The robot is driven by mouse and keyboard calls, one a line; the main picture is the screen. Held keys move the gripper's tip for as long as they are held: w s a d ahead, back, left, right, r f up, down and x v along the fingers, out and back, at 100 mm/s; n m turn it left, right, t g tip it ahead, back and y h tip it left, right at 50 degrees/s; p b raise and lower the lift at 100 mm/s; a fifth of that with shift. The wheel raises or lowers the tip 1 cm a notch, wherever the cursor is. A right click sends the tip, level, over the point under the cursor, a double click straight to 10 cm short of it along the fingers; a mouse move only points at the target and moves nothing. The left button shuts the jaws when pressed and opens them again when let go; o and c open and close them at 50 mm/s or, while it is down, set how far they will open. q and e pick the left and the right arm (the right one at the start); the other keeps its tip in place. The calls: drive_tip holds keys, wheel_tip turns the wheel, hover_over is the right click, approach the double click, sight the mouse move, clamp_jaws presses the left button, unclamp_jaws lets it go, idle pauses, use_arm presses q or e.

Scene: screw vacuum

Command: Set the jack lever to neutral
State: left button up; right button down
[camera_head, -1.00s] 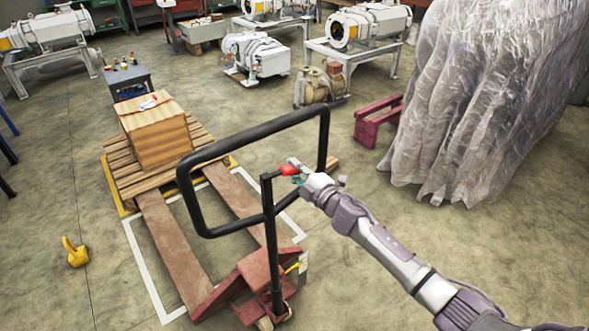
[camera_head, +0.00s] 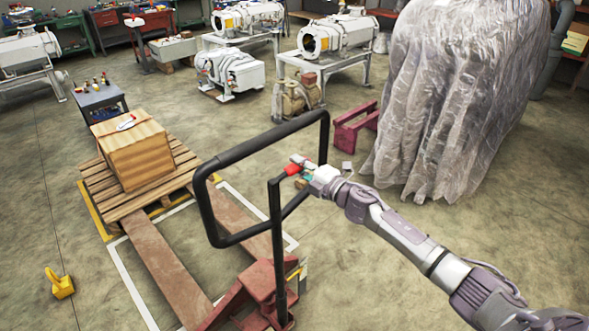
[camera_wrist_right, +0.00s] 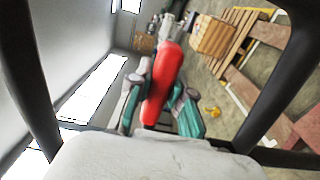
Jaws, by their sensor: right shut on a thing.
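The red jack lever (camera_head: 291,169) sits at the top of a black upright post on the pallet jack (camera_head: 262,281), inside the black handle loop (camera_head: 213,207). My right gripper (camera_head: 302,172) reaches in from the right and is shut on the red lever. In the right wrist view the red lever (camera_wrist_right: 163,84) stands between the two teal-padded fingers (camera_wrist_right: 160,105), tilted slightly. The left gripper is not in view.
A wooden box (camera_head: 135,152) stands on a pallet (camera_head: 97,186) beyond the jack's forks. A plastic-wrapped bulk (camera_head: 455,100) stands at the right. A yellow object (camera_head: 60,284) lies on the floor at the left. Open floor lies in front of the wrapped bulk.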

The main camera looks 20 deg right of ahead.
drive_tip(key=shift+d, duration=0.1)
drive_tip(key=c, duration=1.5)
unclamp_jaws()
drive_tip(key=o, duration=0.3)
drive_tip(key=shift+o, duration=0.8)
drive_tip(key=shift+s, duration=0.15)
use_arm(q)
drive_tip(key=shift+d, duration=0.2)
use_arm(e)
drive_tip(key=v, duration=1.1)
drive_tip(key=shift+s, duration=0.35)
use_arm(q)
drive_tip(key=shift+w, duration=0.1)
use_arm(e)
drive_tip(key=shift+d, duration=0.1)
